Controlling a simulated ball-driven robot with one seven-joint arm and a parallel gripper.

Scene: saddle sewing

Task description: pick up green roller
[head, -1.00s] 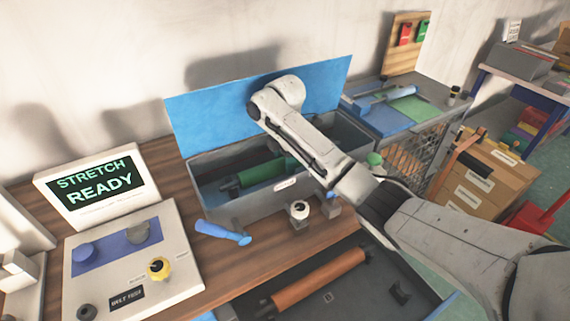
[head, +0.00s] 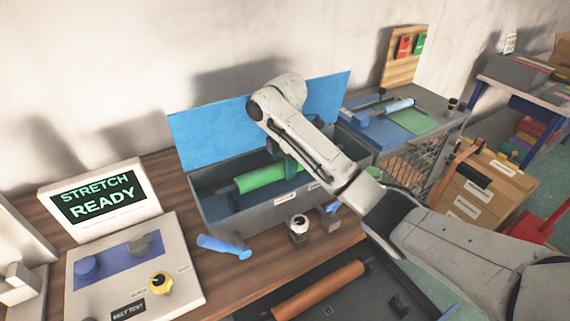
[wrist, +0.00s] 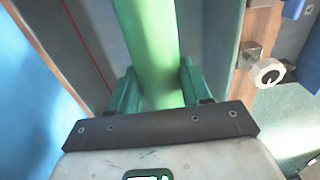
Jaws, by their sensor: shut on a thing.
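The green roller (head: 260,177) is a bright green cylinder with dark ends, lying lengthwise at the level of the grey box's upper part in the head view. In the wrist view the green roller (wrist: 152,45) runs up the middle of the picture between the two green fingers of my gripper (wrist: 157,85). My gripper is shut on the roller. In the head view my arm reaches over the box from the right and hides the roller's right part and most of my gripper.
The grey box (head: 245,212) has a raised blue lid (head: 205,135) behind it. An orange roller (head: 320,290) lies in a dark tray. A control panel (head: 130,285) is at left.

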